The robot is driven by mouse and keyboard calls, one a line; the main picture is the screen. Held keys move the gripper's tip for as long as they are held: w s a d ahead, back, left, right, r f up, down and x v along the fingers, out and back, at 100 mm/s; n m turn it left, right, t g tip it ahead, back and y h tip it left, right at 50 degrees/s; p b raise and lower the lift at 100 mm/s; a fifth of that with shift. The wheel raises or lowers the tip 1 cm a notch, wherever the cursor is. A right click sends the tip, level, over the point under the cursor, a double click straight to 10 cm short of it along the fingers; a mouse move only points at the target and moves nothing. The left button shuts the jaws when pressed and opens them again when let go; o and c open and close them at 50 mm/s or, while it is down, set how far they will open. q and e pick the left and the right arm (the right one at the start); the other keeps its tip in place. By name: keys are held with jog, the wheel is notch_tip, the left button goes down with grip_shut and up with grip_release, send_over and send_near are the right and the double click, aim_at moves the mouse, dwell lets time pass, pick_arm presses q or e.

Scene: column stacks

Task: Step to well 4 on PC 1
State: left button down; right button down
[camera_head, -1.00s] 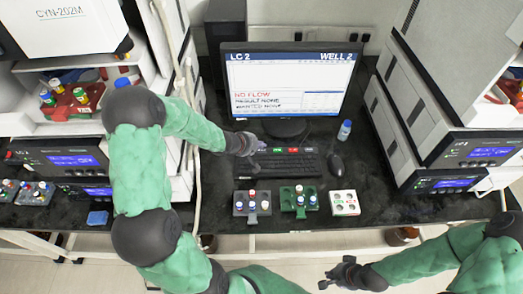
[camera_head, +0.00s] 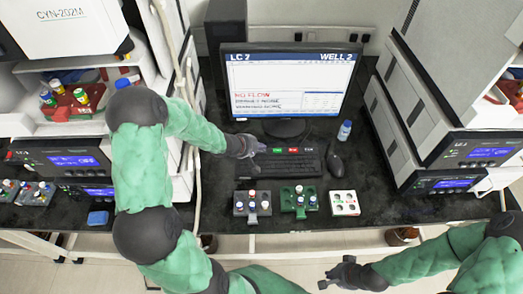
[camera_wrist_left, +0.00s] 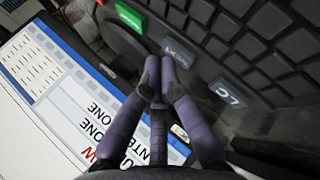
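The monitor (camera_head: 290,85) stands at the back centre; its header reads WELL 2 at the right and what looks like LC 2 or LC 7 at the left. Red text on it reads NO FLOW; the lines below are blurred. The keyboard (camera_head: 290,164) lies in front of it, with small green and red labelled keys along its back edge. My left gripper (camera_head: 261,149) is over the keyboard's back left corner. In the left wrist view its fingers (camera_wrist_left: 158,80) are together and empty, close to labelled keys; contact cannot be told. My right gripper (camera_head: 325,279) appears open and empty, below the bench's front edge.
A mouse (camera_head: 335,165) and a blue-capped bottle (camera_head: 344,131) are right of the keyboard. A grey rack (camera_head: 240,209), a green rack (camera_head: 288,205) and a white rack (camera_head: 344,203) stand along the front. Instrument stacks (camera_head: 455,150) flank the bench.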

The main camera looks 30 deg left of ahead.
aim_at(260, 152)
pick_arm(q)
jog(key=shift+f, duration=0.4)
dwell(0.7)
dwell(0.3)
jog(key=shift+r+p, duration=0.85)
jog(key=shift+p, duration=0.3)
notch_tip(260, 152, up, 5)
jog(key=p, duration=0.6)
jog(key=shift+f, duration=0.15)
jog(key=shift+s+r+p, duration=0.15)
jog(key=shift+r+p, duration=0.15)
jog(key=shift+r, duration=0.15)
jog(key=shift+f, duration=0.1)
